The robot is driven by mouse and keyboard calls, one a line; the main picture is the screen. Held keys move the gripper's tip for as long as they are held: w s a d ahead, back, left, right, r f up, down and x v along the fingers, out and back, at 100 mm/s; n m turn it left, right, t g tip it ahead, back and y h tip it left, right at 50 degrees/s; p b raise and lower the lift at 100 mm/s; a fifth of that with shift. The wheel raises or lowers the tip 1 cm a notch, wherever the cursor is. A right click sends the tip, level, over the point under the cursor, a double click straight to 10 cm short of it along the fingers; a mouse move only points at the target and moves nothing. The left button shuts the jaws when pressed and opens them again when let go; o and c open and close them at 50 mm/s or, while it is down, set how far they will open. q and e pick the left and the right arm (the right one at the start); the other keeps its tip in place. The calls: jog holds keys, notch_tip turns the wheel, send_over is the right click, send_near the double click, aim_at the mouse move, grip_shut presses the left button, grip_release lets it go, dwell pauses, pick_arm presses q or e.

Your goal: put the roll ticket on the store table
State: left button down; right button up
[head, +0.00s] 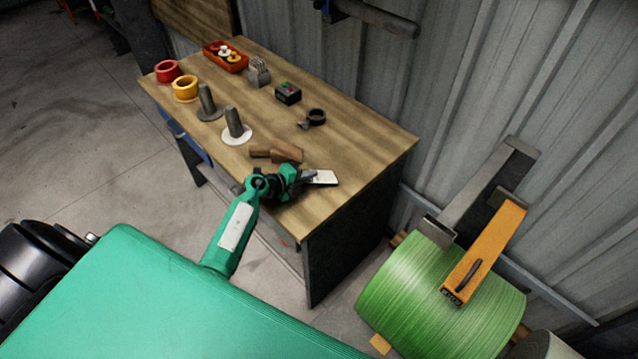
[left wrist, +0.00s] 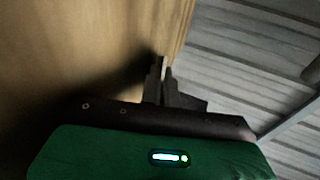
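The roll ticket (head: 322,178) is a small white card with dark marks, at the near right part of a wooden-topped table (head: 370,140). My left gripper (head: 304,177) is at the card's left end, low over the table top. Its fingers look closed on that end; they also show close together in the left wrist view (left wrist: 165,85). Whether the card touches the wood is not clear. My right gripper is not in view. No label shows whether this is the store table.
Brown wooden pieces (head: 277,151) lie just behind my left gripper. A tape dispenser (head: 312,118), a black box (head: 288,93), spindles (head: 234,126), tape rolls (head: 185,89) and a red tray (head: 226,57) stand farther back. A green roll (head: 420,290) stands right of the table.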

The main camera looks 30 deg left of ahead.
pick_arm(q)
jog(key=c, duration=1.8)
grip_release()
jog(key=shift+s+a+r+p, duration=0.2)
jog(key=shift+s+r+p, duration=0.05)
jog(key=shift+s+p, duration=0.15)
jog(key=p+v, duration=0.3)
jog(key=v, duration=0.3)
jog(key=shift+s+a+r+p, duration=0.1)
jog(key=shift+s+a+p, duration=0.2)
jog(key=shift+s+p, duration=0.15)
jog(key=s+r+p, duration=0.1)
jog(key=r+p, duration=0.3)
jog(key=p, duration=0.1)
jog(key=s+a+r+p, duration=0.1)
jog(key=r+p, duration=0.1)
jog(key=r, duration=0.1)
jog(key=shift+s+a, duration=0.1)
jog(key=shift+s, duration=0.2)
